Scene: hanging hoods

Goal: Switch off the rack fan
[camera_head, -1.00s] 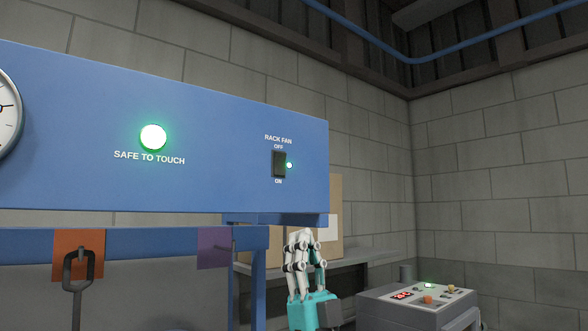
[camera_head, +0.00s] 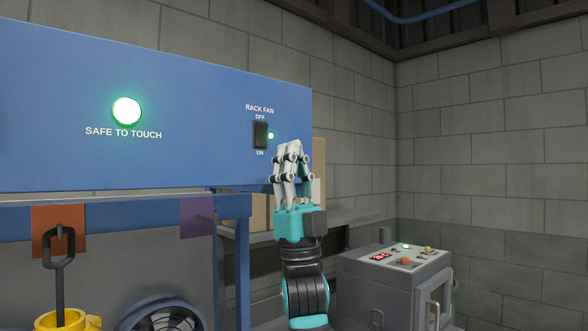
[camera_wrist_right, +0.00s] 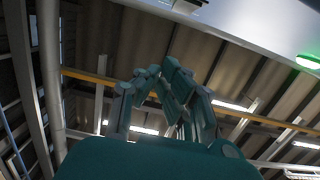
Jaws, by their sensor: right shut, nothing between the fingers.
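The rack fan switch (camera_head: 260,135) is a black rocker on the blue panel (camera_head: 190,110) in the head view. OFF is printed above it and ON below it. A small green light (camera_head: 271,136) glows at its right. My right gripper (camera_head: 291,146) points up, shut and empty, just right of and slightly below the switch in the picture. Whether it touches the panel I cannot tell. In the right wrist view the shut fingers (camera_wrist_right: 165,75) show against the ceiling, and the switch is not visible. My left gripper is not in view.
A lit green SAFE TO TOUCH lamp (camera_head: 127,111) is on the panel. A grey control box (camera_head: 395,285) stands at the lower right. A cardboard box (camera_head: 318,160) sits behind my gripper.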

